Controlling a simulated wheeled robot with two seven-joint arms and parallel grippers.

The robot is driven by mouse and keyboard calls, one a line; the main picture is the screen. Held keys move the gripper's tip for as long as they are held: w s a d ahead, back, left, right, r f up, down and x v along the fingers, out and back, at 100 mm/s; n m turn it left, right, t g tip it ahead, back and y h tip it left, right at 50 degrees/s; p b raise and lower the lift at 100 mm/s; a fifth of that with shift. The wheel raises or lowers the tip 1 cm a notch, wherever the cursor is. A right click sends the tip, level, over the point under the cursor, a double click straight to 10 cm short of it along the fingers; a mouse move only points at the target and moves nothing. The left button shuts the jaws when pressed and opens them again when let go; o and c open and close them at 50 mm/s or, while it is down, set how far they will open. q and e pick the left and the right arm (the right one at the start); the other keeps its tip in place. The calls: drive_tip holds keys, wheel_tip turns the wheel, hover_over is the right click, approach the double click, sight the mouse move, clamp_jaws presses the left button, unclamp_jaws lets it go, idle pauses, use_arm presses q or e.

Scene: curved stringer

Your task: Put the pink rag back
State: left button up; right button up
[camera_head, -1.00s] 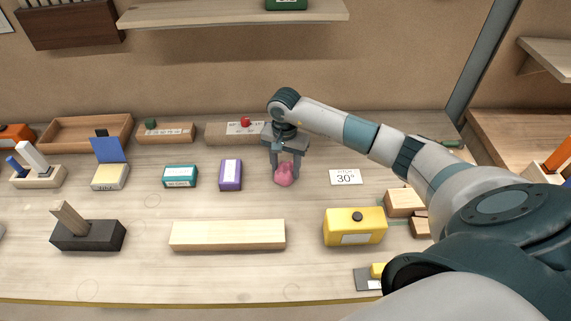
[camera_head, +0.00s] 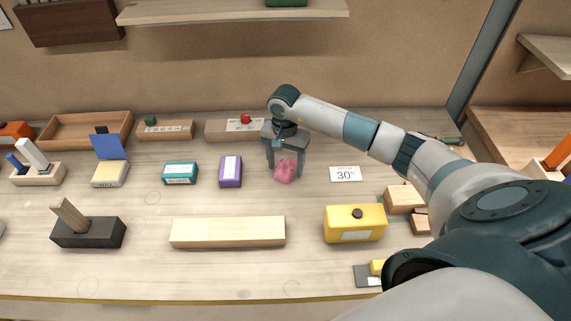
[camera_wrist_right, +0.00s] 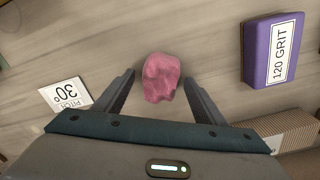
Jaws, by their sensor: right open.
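The pink rag (camera_head: 285,171) is a small crumpled lump on the workbench, in the middle of the head view. It also shows in the right wrist view (camera_wrist_right: 160,78), between and just ahead of the fingertips. My right gripper (camera_head: 286,172) is open around the rag, pointing down, with a finger on either side. In the wrist view there is a gap between each finger and the rag (camera_wrist_right: 162,88). My left gripper is not in view.
A purple 120 grit block (camera_head: 230,172) stands left of the rag, and a "30°" card (camera_head: 345,174) lies to its right. A pale wooden bar (camera_head: 228,233) and a yellow box (camera_head: 355,224) are nearer. An empty wooden tray (camera_head: 88,132) stands at the back left.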

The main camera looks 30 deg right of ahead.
sight(285, 163)
drive_tip(key=shift+w+r+b, duration=0.1)
drive_tip(key=shift+r+b, duration=0.2)
drive_tip(key=shift+r, duration=0.1)
wheel_tip(285, 163, up, 11)
drive_tip(key=b, duration=0.4)
drive_tip(key=shift+r+b, duration=0.15)
drive_tip(key=shift+b, duration=0.2)
